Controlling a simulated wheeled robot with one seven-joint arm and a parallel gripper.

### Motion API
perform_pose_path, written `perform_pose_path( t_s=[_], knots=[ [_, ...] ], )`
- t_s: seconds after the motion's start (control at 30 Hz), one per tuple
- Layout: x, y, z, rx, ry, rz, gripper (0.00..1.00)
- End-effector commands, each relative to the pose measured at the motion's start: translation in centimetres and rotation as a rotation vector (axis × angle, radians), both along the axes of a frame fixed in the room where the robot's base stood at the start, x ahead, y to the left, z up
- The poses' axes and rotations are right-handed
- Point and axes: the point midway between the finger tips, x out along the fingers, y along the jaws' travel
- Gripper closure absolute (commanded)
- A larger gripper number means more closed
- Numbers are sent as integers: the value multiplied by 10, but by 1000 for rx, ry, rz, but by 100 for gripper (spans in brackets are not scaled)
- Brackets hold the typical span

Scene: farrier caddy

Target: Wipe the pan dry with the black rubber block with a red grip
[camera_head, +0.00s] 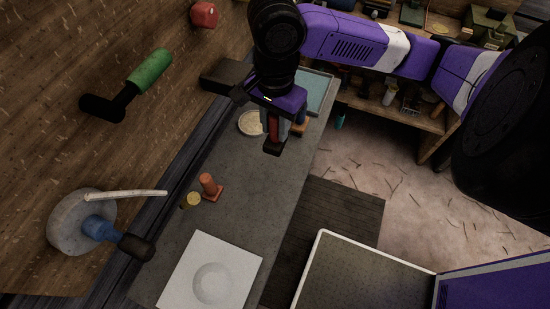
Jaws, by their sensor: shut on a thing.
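My gripper (275,128) is over the far half of the grey counter, pointing down. It is shut on the red grip (274,124) of the black rubber block. The black block (273,148) shows below the fingers and appears to be above the counter; the gap is hard to judge. A white square piece with a shallow round hollow (241,262) lies flat at the near end of the counter, apart from the block. It may be the pan. A round pale dish with beige contents (252,122) stands just left of my gripper, partly hidden by it.
A red-orange stand (210,187) and a small yellow cylinder (190,200) stand mid-counter, left of centre. An orange-brown block (300,127) is behind my gripper. A teal tray (318,92) lies at the far end. The wooden wall bounds the left. The counter's right middle is bare.

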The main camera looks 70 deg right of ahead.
Motion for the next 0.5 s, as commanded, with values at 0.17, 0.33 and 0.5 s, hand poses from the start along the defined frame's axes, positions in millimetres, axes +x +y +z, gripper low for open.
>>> perform_pose_path(
  t_s=[0.17, 0.33, 0.5],
  knots=[
    [-1, 0, -44, 0, 3, -2, 100],
    [0, 0, -74, -1, 1, 1, 100],
    [0, 0, -87, 0, 0, 1, 100]
  ],
)
